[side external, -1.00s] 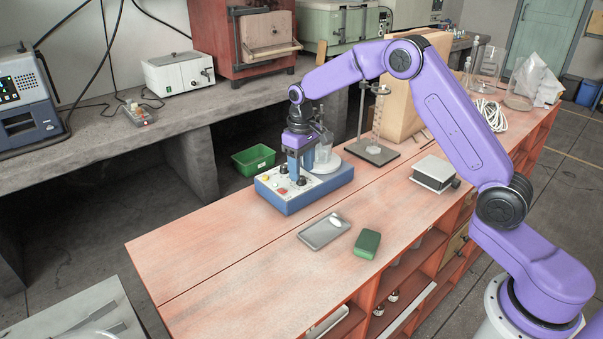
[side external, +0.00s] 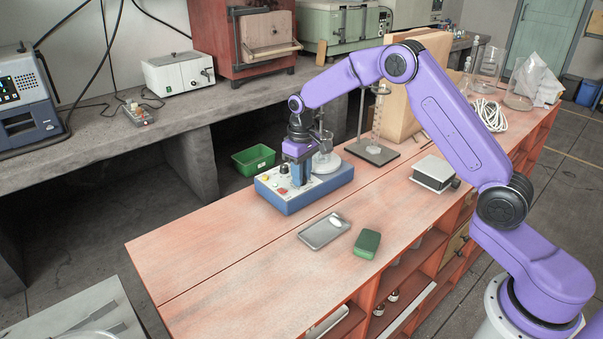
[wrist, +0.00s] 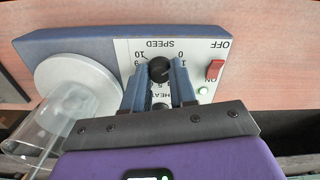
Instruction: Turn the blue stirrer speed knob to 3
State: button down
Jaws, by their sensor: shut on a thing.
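The blue stirrer (side external: 310,199) stands on the bench with a white control panel; it also shows in the wrist view (wrist: 60,47). Its black speed knob (wrist: 159,67) sits below the upside-down SPEED label, with 0 and 1 to its right and 9 and 10 to its left. My gripper (wrist: 160,74) points down, with its blue fingers shut on the sides of this knob. In the side view my gripper (side external: 298,180) covers the knob. I cannot read the knob's pointer setting; the fingers hide part of the scale.
A red switch (wrist: 215,69) is beside the knob. A glass beaker (wrist: 65,118) stands on the stirrer's round white plate (wrist: 85,82). A grey tray-like item (side external: 324,232) and a green block (side external: 367,243) lie in front, with bare bench to the left.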

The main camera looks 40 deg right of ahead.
jog(key=shift+m, duration=0.3)
jog(key=m, duration=0.6)
jog(key=shift+m, duration=0.3)
jog(key=m, duration=0.3)
jog(key=shift+m, duration=0.3)
jog(key=shift+w+m, duration=0.1)
jog(key=shift+m, duration=1.7)
jog(key=c, duration=0.9)
grip_release()
